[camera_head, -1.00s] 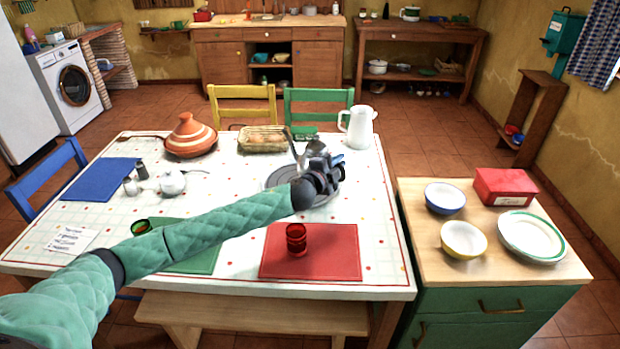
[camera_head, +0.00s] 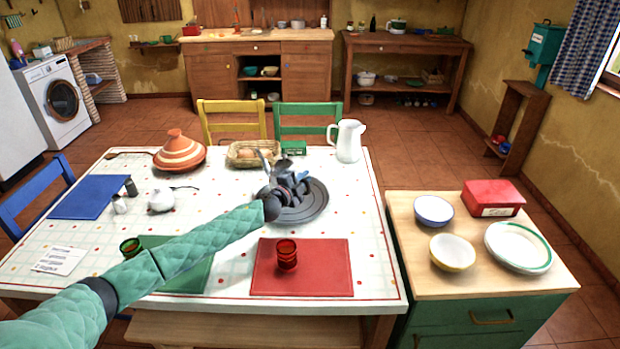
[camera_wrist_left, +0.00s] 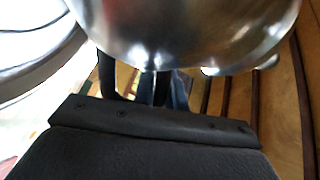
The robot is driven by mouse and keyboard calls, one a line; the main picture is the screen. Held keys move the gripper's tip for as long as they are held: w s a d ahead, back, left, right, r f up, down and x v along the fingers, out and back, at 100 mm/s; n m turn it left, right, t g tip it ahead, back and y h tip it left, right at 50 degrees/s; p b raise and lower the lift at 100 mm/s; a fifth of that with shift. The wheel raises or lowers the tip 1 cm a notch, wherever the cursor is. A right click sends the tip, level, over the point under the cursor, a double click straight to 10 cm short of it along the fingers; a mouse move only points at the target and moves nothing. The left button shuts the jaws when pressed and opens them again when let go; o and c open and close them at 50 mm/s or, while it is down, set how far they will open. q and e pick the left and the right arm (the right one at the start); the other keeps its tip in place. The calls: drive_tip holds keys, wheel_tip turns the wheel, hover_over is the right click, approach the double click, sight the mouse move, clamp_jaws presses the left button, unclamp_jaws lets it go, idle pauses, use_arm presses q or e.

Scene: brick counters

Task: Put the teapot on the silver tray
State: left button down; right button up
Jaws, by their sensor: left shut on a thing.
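The shiny metal teapot (camera_head: 266,180) is held by my left gripper (camera_head: 287,186) above the table, mostly hidden behind the gripper in the head view. Its rounded metal body (camera_wrist_left: 190,30) fills the top of the left wrist view, close to the gripper. The round grey silver tray (camera_head: 318,207) lies on the table below and behind the gripper; its right side shows clear, its left side is partly covered. I cannot tell whether the teapot touches the tray. My right gripper is not in view.
A basket (camera_head: 243,160) and a white pitcher (camera_head: 348,143) stand behind the tray. A red glass (camera_head: 287,258) stands on a red mat (camera_head: 325,280) in front.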

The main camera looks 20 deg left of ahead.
use_arm(q)
drive_tip(key=shift+a+f, duration=0.1)
drive_tip(key=shift+f, duration=1.8)
drive_tip(key=shift+f, duration=0.1)
drive_tip(key=c, duration=1.9)
unclamp_jaws()
drive_tip(key=shift+f, duration=0.15)
drive_tip(key=o, duration=0.4)
drive_tip(key=shift+o, duration=0.3)
